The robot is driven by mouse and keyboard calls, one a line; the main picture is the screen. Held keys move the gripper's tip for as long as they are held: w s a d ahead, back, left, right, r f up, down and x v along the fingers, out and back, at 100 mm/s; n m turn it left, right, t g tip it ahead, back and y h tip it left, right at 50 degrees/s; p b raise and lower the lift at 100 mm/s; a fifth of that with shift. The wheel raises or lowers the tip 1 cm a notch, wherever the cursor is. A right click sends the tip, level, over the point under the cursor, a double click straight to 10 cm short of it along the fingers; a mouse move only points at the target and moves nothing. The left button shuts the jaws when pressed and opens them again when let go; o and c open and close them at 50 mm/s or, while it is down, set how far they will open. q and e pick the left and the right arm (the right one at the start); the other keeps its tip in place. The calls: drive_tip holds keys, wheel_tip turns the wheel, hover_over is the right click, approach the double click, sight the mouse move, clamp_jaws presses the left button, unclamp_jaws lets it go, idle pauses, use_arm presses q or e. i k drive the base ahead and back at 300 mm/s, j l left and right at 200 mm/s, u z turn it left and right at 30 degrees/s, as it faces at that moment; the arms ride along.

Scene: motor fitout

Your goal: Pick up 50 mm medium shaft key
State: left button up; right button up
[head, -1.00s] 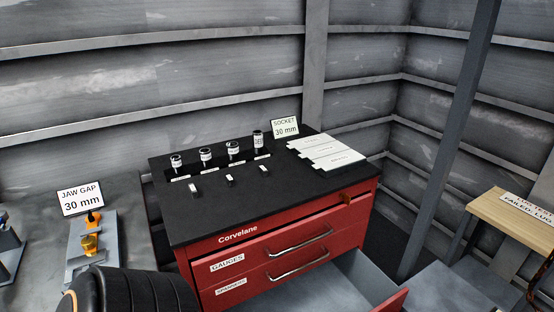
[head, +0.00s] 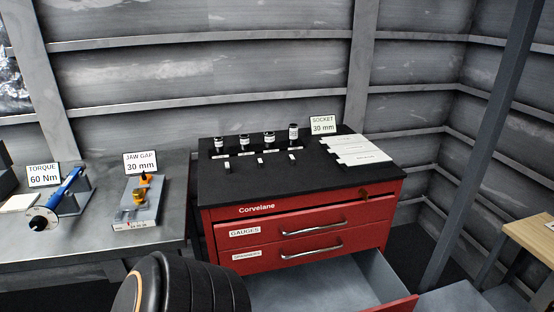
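Three small pale-topped pieces lie in a row on the black top of the red Corvelane cabinet (head: 300,217): a left one (head: 227,165), a middle one (head: 260,160) and a right one (head: 291,157). They may be the shaft keys, but they are too small to read a size or to tell which is the 50 mm medium one. Neither of my grippers is in the head view.
Several sockets (head: 269,138) stand behind the small pieces, beside a "SOCKET 30 mm" sign (head: 322,125) and white cards (head: 355,150). A lower drawer (head: 375,285) is open. Left, a grey bench (head: 100,245) bears a torque tool (head: 68,187) and a jaw-gap fixture (head: 140,203).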

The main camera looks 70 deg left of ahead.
sight(292, 158)
drive_tip(key=l+u, duration=0.1)
drive_tip(key=u, duration=1.3)
